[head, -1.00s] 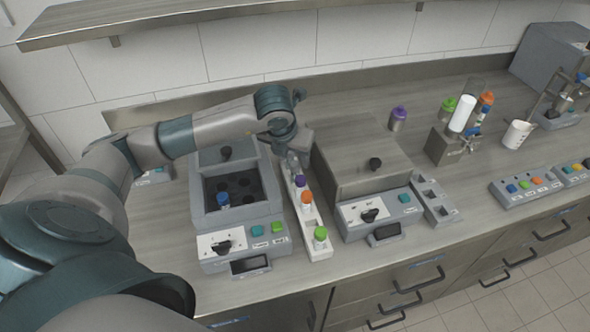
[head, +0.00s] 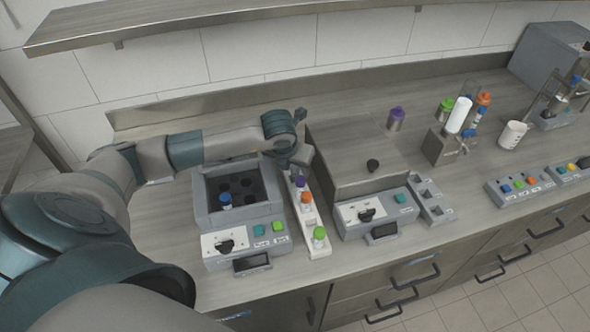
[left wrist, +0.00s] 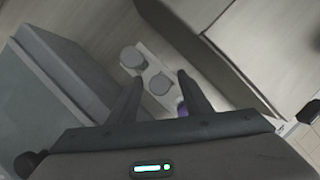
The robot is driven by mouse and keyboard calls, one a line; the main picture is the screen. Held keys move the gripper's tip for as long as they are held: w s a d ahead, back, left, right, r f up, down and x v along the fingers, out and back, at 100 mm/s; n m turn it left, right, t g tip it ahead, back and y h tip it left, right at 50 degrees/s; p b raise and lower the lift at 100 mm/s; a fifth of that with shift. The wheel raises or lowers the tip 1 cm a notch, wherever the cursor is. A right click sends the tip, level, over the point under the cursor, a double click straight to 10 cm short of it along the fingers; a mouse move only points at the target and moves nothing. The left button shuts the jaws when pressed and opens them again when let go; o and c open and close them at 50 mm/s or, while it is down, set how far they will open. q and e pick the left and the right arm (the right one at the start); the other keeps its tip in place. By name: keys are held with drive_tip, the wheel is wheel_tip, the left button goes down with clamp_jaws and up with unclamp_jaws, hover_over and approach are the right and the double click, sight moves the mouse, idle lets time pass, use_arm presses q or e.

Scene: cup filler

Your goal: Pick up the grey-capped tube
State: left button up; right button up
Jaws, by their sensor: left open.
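My left gripper (head: 297,160) is over the back end of the white tube rack (head: 311,224), pointing down. A second round grey top (left wrist: 131,57) is just beyond, up and left. In the head view the arm hides that rack end. A purple-capped tube (head: 300,182), an orange-capped tube (head: 307,198) and a green-capped tube (head: 319,234) stand in the rack. My right gripper is not in view.
An open machine (head: 203,212) with a blue-capped tube (head: 225,199) stands left of the rack. A closed machine (head: 345,160) stands close on its right. The gap between them is narrow. A purple-capped bottle (head: 396,120) stands farther back.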

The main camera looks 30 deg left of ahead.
use_arm(q)
drive_tip(key=shift+f, duration=0.15)
idle(0.3)
drive_tip(key=c, duration=1.1)
drive_tip(key=shift+c, duration=0.2)
drive_tip(key=shift+w+r+b, duration=0.1)
drive_tip(key=shift+r+b, duration=0.25)
drive_tip(key=shift+r, duration=0.15)
wheel_tip(320, 180, up, 8)
drive_tip(key=b, duration=0.3)
drive_tip(key=shift+r, duration=0.6)
